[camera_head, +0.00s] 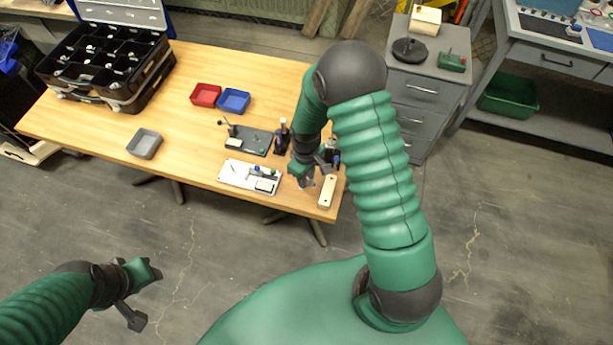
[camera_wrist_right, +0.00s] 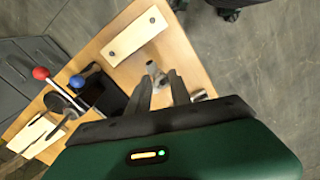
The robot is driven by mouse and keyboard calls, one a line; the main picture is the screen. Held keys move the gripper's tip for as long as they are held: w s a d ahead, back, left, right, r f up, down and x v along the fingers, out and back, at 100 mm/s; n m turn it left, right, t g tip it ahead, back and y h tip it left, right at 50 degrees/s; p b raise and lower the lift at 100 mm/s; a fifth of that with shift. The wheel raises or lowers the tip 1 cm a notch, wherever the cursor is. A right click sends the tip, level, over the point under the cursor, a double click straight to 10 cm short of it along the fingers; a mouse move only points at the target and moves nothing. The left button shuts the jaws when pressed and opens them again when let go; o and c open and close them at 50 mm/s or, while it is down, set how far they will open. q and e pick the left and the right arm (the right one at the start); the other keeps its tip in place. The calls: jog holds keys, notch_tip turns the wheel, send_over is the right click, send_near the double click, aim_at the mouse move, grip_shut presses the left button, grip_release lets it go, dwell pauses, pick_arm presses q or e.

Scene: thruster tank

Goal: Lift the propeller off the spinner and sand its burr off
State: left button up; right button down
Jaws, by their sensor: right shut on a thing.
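My right gripper (camera_head: 307,180) is over the front right corner of the wooden table, just left of a pale wooden block (camera_head: 327,191). In the right wrist view its fingers (camera_wrist_right: 161,80) are close together, shut on a small grey piece (camera_wrist_right: 154,72). The piece is too small and too hidden to tell whether it is the propeller. The pale block (camera_wrist_right: 134,35) lies apart beyond the fingertips. I cannot clearly make out the spinner or the burr. My left gripper (camera_head: 143,293) is open and empty above the floor, well away from the table.
A white board (camera_head: 235,179) with small parts and a dark tray (camera_head: 248,143) lie left of my right gripper. Red (camera_head: 206,95), blue (camera_head: 233,101) and grey (camera_head: 144,144) bins stand farther left. A black case (camera_head: 105,75) is at the back. The table's (camera_head: 185,135) middle is clear.

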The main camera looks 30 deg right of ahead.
jog(key=shift+a+r+p, duration=0.1)
jog(key=shift+r+p, duration=0.25)
jog(key=shift+r, duration=0.35)
jog(key=shift+f, duration=0.2)
jog(key=shift+s+f+b, duration=0.1)
jog(key=shift+f+b, duration=0.2)
jog(key=shift+b, duration=0.1)
jog(key=shift+m+t, duration=0.4)
jog(key=shift+m, duration=0.2)
jog(key=shift+s+a+f+b, duration=0.1)
jog(key=shift+s+f+b, duration=0.15)
jog(key=shift+f+b, duration=0.3)
jog(key=shift+s+a+f+b, duration=0.1)
jog(key=shift+s+f+b, duration=0.1)
jog(key=shift+f+b, duration=0.35)
jog(key=shift+s+a+f+b, duration=0.1)
jog(key=shift+s+f+b, duration=0.2)
jog(key=shift+f, duration=0.5)
jog(key=shift+s+d, duration=0.4)
jog(key=shift+d, duration=0.1)
jog(key=shift+w+d, duration=0.1)
